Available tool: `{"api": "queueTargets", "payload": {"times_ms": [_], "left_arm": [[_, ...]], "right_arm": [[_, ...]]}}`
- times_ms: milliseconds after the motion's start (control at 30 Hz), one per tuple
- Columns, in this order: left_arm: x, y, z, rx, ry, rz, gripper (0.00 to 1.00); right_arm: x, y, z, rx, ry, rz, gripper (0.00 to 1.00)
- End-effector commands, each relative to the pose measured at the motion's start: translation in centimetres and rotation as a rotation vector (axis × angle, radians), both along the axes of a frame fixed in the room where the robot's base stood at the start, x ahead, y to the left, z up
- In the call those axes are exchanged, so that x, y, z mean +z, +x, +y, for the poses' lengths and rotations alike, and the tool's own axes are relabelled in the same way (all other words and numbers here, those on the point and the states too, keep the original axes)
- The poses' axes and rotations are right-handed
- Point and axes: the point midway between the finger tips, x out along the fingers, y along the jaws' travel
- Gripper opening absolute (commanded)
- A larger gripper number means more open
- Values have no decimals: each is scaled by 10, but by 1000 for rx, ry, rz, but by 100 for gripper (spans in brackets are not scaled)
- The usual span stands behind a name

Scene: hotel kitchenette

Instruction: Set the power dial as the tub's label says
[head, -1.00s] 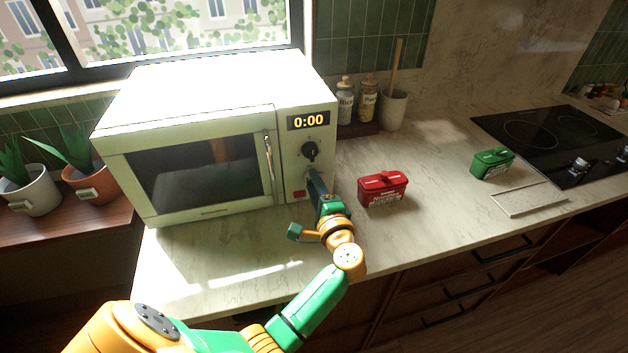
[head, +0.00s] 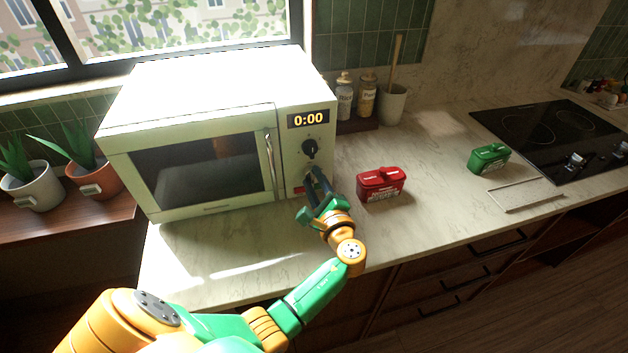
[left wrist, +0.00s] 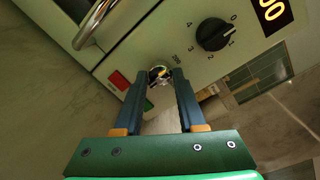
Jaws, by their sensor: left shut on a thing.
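The cream microwave (head: 215,110) stands on the counter with its door closed and its display (head: 308,119) reading 0:00. Its upper black dial (head: 310,149) is clear; it has numerals 0 to 4 around it in the left wrist view (left wrist: 213,34). My left gripper (head: 313,178) is at the panel below that dial. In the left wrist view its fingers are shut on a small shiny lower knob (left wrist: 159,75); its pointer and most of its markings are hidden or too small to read. A red tub (head: 381,186) and a green tub (head: 489,158) bear labels too small to read. My right gripper is out of view.
A red button (left wrist: 119,80) lies beside the lower knob. Two jars and a utensil crock (head: 391,104) stand behind the red tub. A hob (head: 550,140) is at the right, with a flat thin frame or board (head: 525,195) before it. Counter in front of the microwave is free.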

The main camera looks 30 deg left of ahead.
Motion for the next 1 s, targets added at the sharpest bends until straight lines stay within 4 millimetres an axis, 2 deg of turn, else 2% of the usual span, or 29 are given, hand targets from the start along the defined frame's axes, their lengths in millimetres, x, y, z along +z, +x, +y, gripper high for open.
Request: {"api": "queueTargets", "payload": {"times_ms": [267,300,400,700,1000], "left_arm": [[3,1,0,-1,4,-6,0],[3,1,0,-1,4,-6,45],[2,1,0,-1,3,-5,68],[0,-1,-2,-1,1,-2,68],[0,-36,-48,-2,0,-2,68]], "right_arm": [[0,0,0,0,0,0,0],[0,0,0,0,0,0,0],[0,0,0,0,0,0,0],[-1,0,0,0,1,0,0],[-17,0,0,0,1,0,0]]}}
